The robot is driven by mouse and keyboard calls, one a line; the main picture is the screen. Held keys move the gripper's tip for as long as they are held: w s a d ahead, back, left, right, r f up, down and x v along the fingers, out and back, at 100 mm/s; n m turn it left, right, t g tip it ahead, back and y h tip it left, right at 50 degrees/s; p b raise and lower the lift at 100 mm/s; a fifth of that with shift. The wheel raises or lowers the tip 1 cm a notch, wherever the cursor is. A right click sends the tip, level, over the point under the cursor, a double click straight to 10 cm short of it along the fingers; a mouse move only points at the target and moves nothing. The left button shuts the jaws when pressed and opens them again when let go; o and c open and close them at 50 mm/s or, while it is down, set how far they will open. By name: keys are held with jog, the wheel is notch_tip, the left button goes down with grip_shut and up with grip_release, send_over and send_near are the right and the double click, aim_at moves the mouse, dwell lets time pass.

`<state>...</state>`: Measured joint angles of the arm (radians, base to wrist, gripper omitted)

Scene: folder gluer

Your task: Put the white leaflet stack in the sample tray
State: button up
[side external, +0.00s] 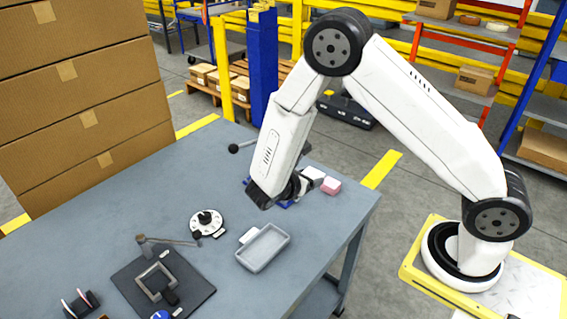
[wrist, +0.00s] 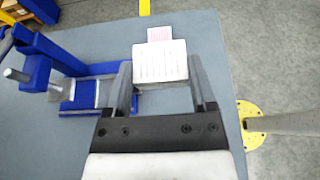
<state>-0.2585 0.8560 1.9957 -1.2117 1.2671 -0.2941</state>
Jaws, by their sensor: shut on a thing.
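The white leaflet stack (wrist: 160,62) is a pale block with faint printed lines, between my gripper's two fingers (wrist: 162,88) in the wrist view. My gripper (side external: 303,184) is shut on it; in the side view the stack (side external: 313,173) shows just beyond the gripper, near the table's far right edge. I cannot tell whether the stack touches the table. The grey sample tray (side external: 264,247) is shallow and looks empty. It lies nearer the side camera than the gripper and is outside the wrist view.
A pink stack (side external: 331,187) sits beside the white one; it also shows in the wrist view (wrist: 160,33). A blue fixture with a lever (wrist: 50,58) stands close to my gripper's left. A white dial (side external: 207,222) and a dark plate with a clamp (side external: 160,285) lie left of the tray.

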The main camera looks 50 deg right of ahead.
jog(key=shift+s+a+r, duration=0.1)
jog(key=shift+s+r, duration=0.2)
jog(key=shift+s, duration=0.4)
jog(key=shift+s+a+r, duration=0.1)
jog(key=shift+s+r, duration=0.2)
jog(key=shift+s, duration=0.4)
jog(key=w+a+r+n+t+y, duration=0.3)
jog(key=w+r+n+t+y, duration=0.1)
jog(key=w+r+n+t, duration=0.1)
jog(key=w+a+r+n+t+y, duration=0.3)
jog(key=w+r+n+t+y, duration=0.2)
jog(key=r+n, duration=0.4)
jog(key=shift+w+r+n+t, duration=0.3)
jog(key=shift+w+r+t, duration=0.25)
jog(key=shift+r+t, duration=0.9)
jog(key=shift+a, duration=0.1)
